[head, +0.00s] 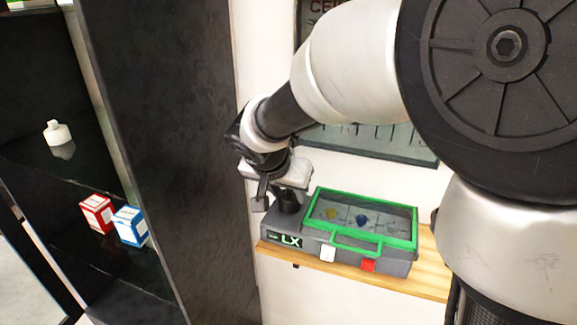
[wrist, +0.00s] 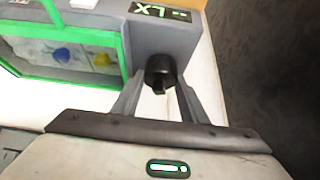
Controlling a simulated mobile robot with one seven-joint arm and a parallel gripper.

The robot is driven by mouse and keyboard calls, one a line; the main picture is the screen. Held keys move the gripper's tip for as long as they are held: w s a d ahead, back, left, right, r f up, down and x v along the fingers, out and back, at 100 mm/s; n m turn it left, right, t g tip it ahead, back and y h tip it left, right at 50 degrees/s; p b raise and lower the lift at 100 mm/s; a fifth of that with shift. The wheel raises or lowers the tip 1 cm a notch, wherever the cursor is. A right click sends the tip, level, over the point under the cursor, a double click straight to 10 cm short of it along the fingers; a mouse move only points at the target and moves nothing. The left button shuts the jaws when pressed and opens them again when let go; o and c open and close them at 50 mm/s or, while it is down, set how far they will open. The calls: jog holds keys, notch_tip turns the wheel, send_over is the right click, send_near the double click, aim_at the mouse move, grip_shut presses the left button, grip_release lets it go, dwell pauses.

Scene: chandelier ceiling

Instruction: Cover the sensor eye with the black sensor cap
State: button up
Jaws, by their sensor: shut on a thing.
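The grey device (head: 315,240) with "LX" on its front stands on a wooden shelf. My gripper (head: 278,196) is over its left end, pointing down. A black sensor cap (head: 289,201) is between the fingers, at the device's top. In the wrist view the black cap (wrist: 160,70) sits between the two fingertips of my gripper (wrist: 159,82), against the device's grey end (wrist: 168,38). My gripper is shut on the cap. The sensor eye is not visible; I cannot tell whether the cap is seated on it or just above it.
A green-framed clear lid (head: 342,241) covers coloured pieces on the device. White (head: 328,254) and red (head: 368,265) buttons are on its front. A dark cabinet at left holds a white bottle (head: 57,133), a red box (head: 97,214) and a blue box (head: 131,226).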

jog(key=shift+f+b, duration=0.4)
jog(key=shift+b, duration=0.05)
jog(key=o, duration=0.7)
jog(key=shift+r, duration=0.1)
jog(key=shift+o, duration=0.2)
jog(key=p+v, duration=0.3)
jog(key=v, duration=0.8)
